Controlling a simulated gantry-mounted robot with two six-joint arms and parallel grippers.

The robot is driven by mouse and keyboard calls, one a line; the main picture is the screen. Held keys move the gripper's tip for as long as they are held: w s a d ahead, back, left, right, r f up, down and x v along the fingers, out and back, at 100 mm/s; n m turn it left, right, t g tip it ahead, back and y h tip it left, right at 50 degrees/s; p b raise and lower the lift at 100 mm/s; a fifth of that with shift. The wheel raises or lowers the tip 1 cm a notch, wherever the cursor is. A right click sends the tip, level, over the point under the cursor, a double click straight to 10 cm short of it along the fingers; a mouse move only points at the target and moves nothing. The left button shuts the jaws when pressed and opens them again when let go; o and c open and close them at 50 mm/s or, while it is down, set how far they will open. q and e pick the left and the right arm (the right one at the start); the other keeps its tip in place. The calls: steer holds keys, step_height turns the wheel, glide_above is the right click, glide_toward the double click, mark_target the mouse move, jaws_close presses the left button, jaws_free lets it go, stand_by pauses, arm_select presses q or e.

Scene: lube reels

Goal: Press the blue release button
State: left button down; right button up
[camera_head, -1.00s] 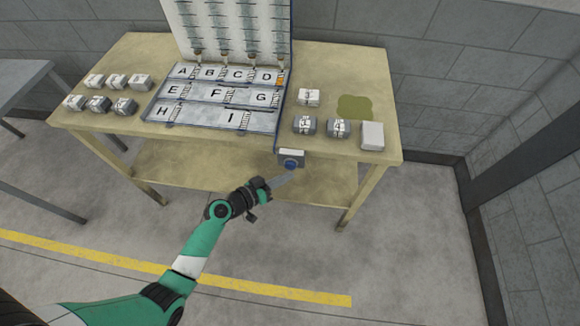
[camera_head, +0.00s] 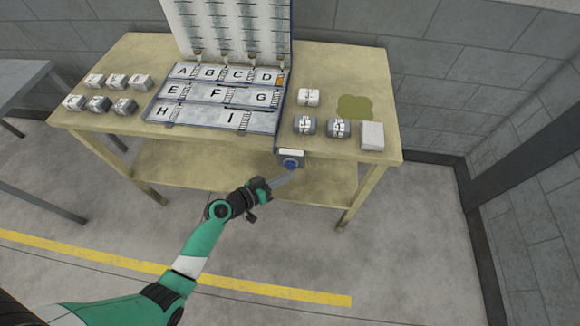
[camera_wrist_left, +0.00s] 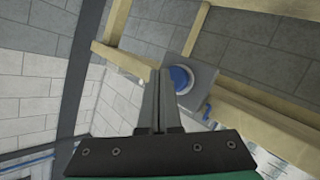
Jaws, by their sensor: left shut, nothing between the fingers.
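The blue release button (camera_head: 291,165) sits on a small grey box (camera_head: 291,154) fixed at the front edge of the workbench. My left gripper (camera_head: 291,177) is shut and empty, with its fingertips just below and in front of the button in the head view. In the left wrist view, the blue button (camera_wrist_left: 181,79) shows as a round disc on a grey plate (camera_wrist_left: 203,78). The shut fingers (camera_wrist_left: 158,75) of my left gripper reach up beside its left side and partly overlap its edge. I cannot tell whether they touch it. My right gripper is not in view.
The workbench (camera_head: 240,155) carries a lettered board (camera_head: 215,96) with an upright panel (camera_head: 228,32) behind it. The floor in front is clear around my arm.

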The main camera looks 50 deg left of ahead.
arm_select(q)
steer(key=shift+w, duration=0.1)
stand_by(0.3)
steer(key=shift+w+a+b, duration=0.25)
steer(key=shift+b, duration=0.05)
steer(key=shift+w+a+b, duration=0.3)
steer(key=shift+w+a, duration=0.05)
steer(key=shift+w, duration=0.05)
stand_by(0.7)
stand_by(0.4)
steer(key=shift+s+d, duration=0.6)
steer(key=shift+s, duration=0.1)
steer(key=shift+p, duration=0.3)
steer(key=shift+s+d+p, duration=0.25)
steer(key=shift+s+d, duration=0.55)
steer(key=shift+s, duration=0.2)
steer(key=shift+s+d+p, duration=0.2)
steer(key=shift+s+d, duration=0.55)
steer(key=shift+s, duration=0.2)
